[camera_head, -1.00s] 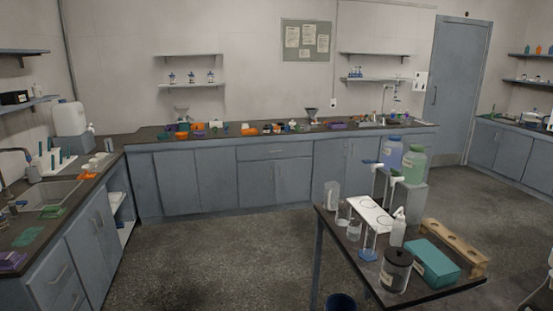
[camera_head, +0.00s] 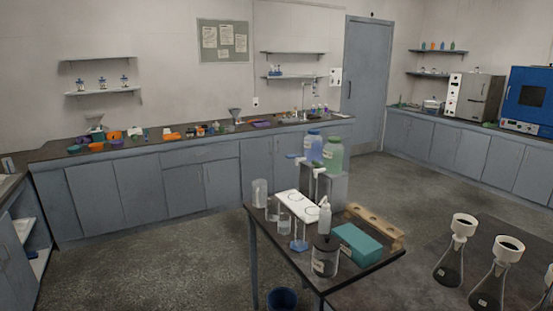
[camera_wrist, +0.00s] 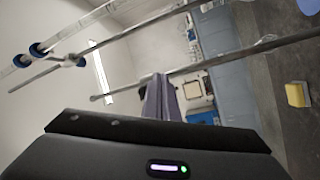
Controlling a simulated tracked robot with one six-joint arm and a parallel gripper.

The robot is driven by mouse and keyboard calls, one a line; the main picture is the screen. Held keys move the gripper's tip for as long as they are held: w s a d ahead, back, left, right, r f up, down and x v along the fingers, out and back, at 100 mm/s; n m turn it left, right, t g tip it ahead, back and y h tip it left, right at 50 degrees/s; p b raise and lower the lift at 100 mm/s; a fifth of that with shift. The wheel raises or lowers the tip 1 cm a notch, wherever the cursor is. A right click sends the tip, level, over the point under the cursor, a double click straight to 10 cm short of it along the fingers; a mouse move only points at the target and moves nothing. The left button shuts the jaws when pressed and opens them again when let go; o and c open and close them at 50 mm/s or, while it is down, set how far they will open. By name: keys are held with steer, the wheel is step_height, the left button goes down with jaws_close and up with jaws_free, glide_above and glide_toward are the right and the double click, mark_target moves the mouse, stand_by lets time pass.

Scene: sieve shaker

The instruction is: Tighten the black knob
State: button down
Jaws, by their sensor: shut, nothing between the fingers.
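I cannot make out a black knob or a sieve shaker in either view. My gripper (camera_wrist: 158,96) shows in the wrist view with its two grey fingers together, shut and empty. Long metal rods (camera_wrist: 215,62) cross the wrist view at a slant near the fingers. I cannot tell whether the fingers touch a rod. My gripper is not seen in the head view.
A dark table (camera_head: 275,262) stands in front with a teal box (camera_head: 357,244), a black-lidded jar (camera_head: 325,258) and bottles. Funnel-topped flasks (camera_head: 455,250) stand at the right. A blue oven (camera_head: 527,98) is on the right counter. Grey floor lies open left of the table.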

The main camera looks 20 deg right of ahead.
steer(key=shift+a, duration=0.1)
stand_by(0.3)
steer(key=v, duration=0.3)
steer(key=w+v, duration=0.1)
steer(key=v, duration=0.1)
steer(key=shift+w+a+r, duration=0.15)
steer(key=shift+a+r, duration=0.05)
steer(key=shift+a, duration=0.05)
stand_by(0.3)
steer(key=shift+s+a+r+n+t+y, duration=0.1)
steer(key=shift+a+r+n+t+y, duration=0.1)
steer(key=shift+r+n, duration=0.7)
steer(key=shift+s+a+r+n+t+y, duration=0.1)
steer(key=shift+a+r+n+y, duration=0.3)
steer(key=shift+n, duration=0.75)
steer(key=shift+s+a+r+n+t, duration=0.1)
steer(key=shift+r+n, duration=0.7)
steer(key=shift+n, duration=0.25)
steer(key=shift+d, duration=0.2)
steer(key=s+d, duration=0.3)
steer(key=d, duration=0.3)
